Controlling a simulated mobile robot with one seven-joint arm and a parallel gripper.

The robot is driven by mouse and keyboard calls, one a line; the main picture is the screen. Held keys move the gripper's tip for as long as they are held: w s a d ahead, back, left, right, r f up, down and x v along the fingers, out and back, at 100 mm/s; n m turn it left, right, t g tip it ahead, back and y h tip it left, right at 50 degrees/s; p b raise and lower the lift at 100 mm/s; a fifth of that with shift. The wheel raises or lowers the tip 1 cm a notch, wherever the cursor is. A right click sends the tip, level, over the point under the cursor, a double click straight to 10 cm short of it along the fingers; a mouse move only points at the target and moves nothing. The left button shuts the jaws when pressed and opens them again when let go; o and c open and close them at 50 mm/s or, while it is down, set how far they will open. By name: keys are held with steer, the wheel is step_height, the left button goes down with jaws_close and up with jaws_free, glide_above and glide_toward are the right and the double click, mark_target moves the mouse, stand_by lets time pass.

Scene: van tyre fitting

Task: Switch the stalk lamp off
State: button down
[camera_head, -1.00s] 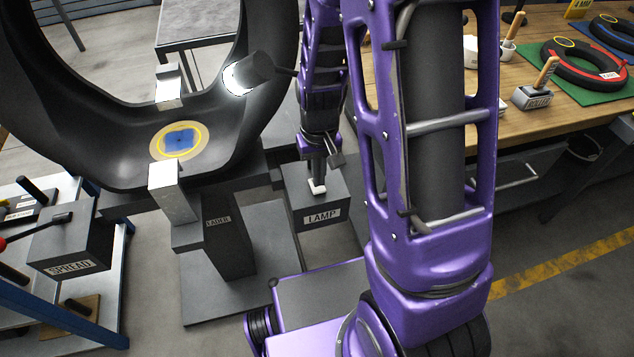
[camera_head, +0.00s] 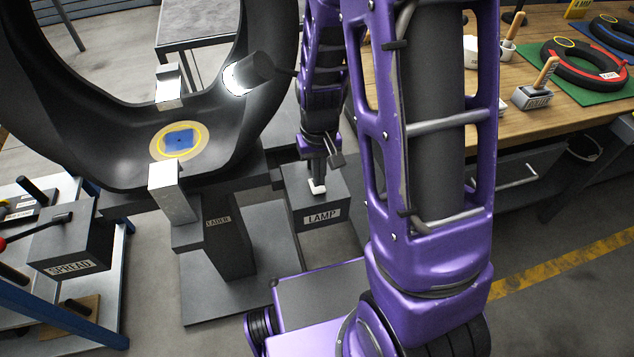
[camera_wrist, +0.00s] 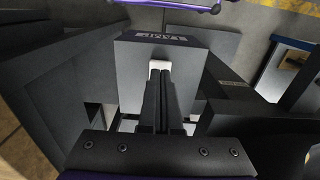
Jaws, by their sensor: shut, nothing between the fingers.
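The stalk lamp (camera_head: 247,74) is a dark cylinder with a bright white face, beside the big tyre at upper middle left in the head view. Its face glows. The dark lamp box (camera_head: 322,215), labelled LAMP, stands below and right of it. A small white rocker switch (camera_head: 318,187) is on top of the box; it also shows in the wrist view (camera_wrist: 159,65). My gripper (camera_head: 318,180) points down with its shut fingertips at the switch. In the wrist view the fingertips (camera_wrist: 159,74) cover part of the switch; I cannot tell whether they touch it.
The big black tyre (camera_head: 60,150) with a blue patch (camera_head: 179,139) stands left of my arm on a stand (camera_head: 230,240). A SPREAD box (camera_head: 70,245) is at far left. A wooden workbench (camera_head: 540,120) with tyre pieces is at right.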

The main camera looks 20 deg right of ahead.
steer(key=shift+f, duration=1)
stand_by(0.6)
steer(key=shift+r+p, duration=2.65)
steer(key=shift+r, duration=0.85)
